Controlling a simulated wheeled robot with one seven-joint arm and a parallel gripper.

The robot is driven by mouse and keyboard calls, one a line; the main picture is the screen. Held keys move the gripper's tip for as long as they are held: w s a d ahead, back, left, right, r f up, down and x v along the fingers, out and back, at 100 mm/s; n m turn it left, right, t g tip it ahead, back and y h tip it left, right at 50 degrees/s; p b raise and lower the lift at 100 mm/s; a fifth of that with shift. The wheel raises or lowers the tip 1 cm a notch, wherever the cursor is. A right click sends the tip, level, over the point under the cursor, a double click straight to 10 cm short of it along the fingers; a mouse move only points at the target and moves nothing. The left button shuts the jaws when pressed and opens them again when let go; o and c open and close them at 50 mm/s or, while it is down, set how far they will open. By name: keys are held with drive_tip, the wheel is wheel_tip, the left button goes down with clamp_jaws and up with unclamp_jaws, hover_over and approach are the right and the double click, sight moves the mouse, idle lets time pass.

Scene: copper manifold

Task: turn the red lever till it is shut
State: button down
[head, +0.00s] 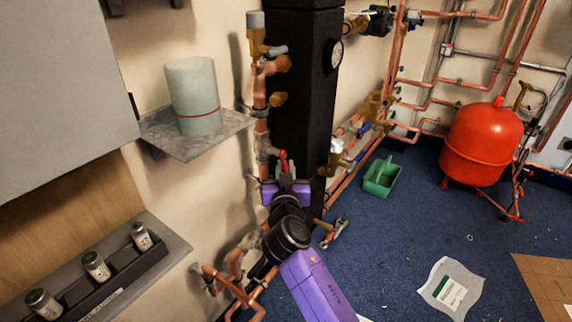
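The red lever (283,158) shows as a small, nearly upright red piece on the copper pipework, just left of the black column. My gripper (286,171) is right at the lever, with its grey fingers just below and around the red part. The lever's lower part and its pivot are hidden behind the fingers and my purple wrist. The view is too small to tell whether the fingers are closed on the lever or only beside it.
The tall black column (300,90) with a gauge (336,55) stands close to my gripper. A shelf (215,136) with a pale cylinder (194,95) juts out at left.

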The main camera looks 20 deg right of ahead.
drive_tip(key=s+a+r+m+g+y+p, duration=0.3)
drive_tip(key=a+m+g+y+p, duration=0.3)
drive_tip(key=p, duration=2)
drive_tip(key=shift+s+a+r+m+g+y, duration=0.35)
drive_tip(key=shift+s+g+y, duration=0.45)
drive_tip(key=shift+g+y, duration=1.4)
drive_tip(key=shift+d+g, duration=0.1)
drive_tip(key=shift+g, duration=0.2)
drive_tip(key=c, duration=1.3)
unclamp_jaws()
drive_tip(key=shift+c, duration=0.2)
drive_tip(key=shift+p+v, duration=0.7)
drive_tip(key=shift+v, duration=3.2)
